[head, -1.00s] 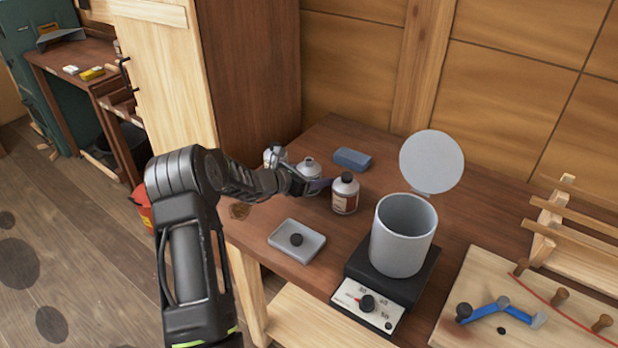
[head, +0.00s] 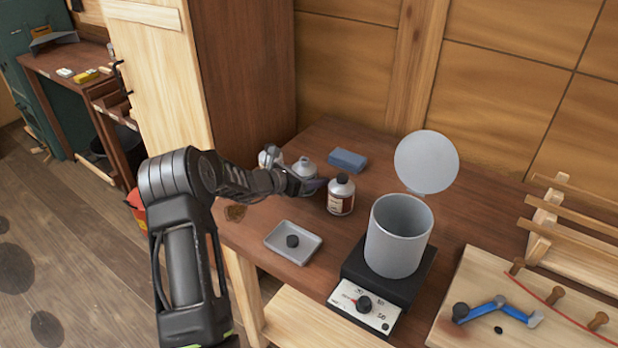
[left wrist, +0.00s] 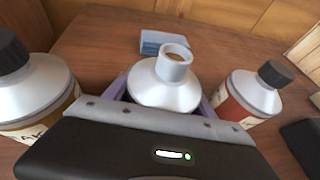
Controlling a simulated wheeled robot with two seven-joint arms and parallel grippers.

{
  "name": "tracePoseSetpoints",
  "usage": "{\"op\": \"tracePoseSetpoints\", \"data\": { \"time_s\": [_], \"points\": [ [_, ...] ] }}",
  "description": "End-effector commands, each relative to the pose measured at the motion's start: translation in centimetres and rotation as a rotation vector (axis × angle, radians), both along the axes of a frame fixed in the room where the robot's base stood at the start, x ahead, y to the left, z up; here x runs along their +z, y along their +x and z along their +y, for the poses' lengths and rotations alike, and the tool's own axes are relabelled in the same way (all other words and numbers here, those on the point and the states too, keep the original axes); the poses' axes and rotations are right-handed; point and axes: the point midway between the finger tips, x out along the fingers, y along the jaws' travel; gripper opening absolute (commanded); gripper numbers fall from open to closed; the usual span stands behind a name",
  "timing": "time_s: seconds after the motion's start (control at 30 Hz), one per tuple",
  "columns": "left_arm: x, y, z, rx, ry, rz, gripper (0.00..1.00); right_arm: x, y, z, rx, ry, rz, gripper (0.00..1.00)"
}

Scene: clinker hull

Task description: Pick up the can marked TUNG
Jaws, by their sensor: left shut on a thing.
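Three small metal cans stand on the brown bench. My left gripper (head: 312,187) is shut on the middle can (head: 304,168), an uncapped one with a silver shoulder and open neck; it also shows in the left wrist view (left wrist: 160,84). Its label is hidden by the gripper. To its right stands a capped can (head: 341,196) with a red-and-white label, also in the left wrist view (left wrist: 250,96). To its left is another black-capped can (left wrist: 33,90) whose label shows only part of a word. I cannot read TUNG anywhere. My right gripper is not in view.
A grey tray (head: 273,240) with a small black cap (head: 292,241) lies at the bench's front. A blue block (head: 348,160) lies behind the cans. A grey pot (head: 395,245) with raised lid (head: 426,162) stands on a heater (head: 347,299) at right, near a wooden board (head: 462,285).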

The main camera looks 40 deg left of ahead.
Motion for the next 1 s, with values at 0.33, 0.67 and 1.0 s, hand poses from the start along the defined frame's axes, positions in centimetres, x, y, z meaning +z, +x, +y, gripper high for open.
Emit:
{"op": "tracePoseSetpoints", "data": {
  "time_s": [0.33,0.67,1.0],
  "points": [
    [6.0,0.1,0.0,-0.002,0.006,-0.006,0.0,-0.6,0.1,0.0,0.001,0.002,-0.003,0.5],
    [9.7,0.0,0.0,-0.001,0.002,-0.003,0.0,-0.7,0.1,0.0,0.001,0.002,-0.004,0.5],
    [9.7,0.0,0.0,-0.001,0.001,-0.002,0.0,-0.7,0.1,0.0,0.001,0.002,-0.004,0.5]
  ]
}}
